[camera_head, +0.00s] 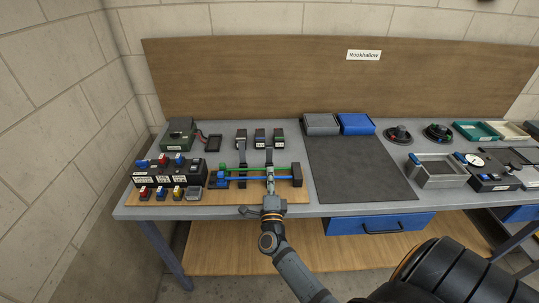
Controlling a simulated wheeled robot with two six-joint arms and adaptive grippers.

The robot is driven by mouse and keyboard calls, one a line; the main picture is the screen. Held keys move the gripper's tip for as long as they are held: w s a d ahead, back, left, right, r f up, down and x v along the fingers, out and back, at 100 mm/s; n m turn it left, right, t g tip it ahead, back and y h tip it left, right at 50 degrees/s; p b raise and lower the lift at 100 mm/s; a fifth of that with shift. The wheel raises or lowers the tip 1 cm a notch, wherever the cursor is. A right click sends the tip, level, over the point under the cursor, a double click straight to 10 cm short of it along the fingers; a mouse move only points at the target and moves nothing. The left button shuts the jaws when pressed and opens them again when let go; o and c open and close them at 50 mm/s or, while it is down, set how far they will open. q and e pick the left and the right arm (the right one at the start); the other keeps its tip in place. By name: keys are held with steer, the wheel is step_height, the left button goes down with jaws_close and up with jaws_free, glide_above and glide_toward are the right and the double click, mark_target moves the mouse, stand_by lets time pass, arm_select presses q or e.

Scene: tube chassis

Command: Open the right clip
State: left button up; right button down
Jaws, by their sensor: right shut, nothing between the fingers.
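The tube chassis lies on a wooden board (223,195) at the left of the bench, with a green tube (256,168) and a blue tube (251,178) running across it. The left clip (242,155) and the right clip (269,158) show as dark upright pieces over the tubes. My right gripper (270,188) is shut and empty, in front of the right clip and close to it. I cannot tell whether it touches the clip. It hides the lower front of that clip. My left gripper is not in view.
Black and coloured switch blocks (170,173) stand left of the chassis. Small modules (260,138) stand behind it. A dark mat (355,168) to the right is clear, with a grey bin (321,124) and a blue bin (357,124) behind it.

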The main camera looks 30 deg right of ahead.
mark_target(269, 150)
steer(key=p+x, duration=0.1)
steer(key=x, duration=0.5)
steer(key=shift+a, duration=0.1)
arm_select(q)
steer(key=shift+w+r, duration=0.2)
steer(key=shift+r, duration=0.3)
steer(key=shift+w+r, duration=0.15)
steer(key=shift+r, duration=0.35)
arm_select(e)
steer(key=shift+w+d, duration=0.2)
steer(key=shift+w, duration=0.05)
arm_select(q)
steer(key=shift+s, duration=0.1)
arm_select(e)
steer(key=shift+r, duration=0.1)
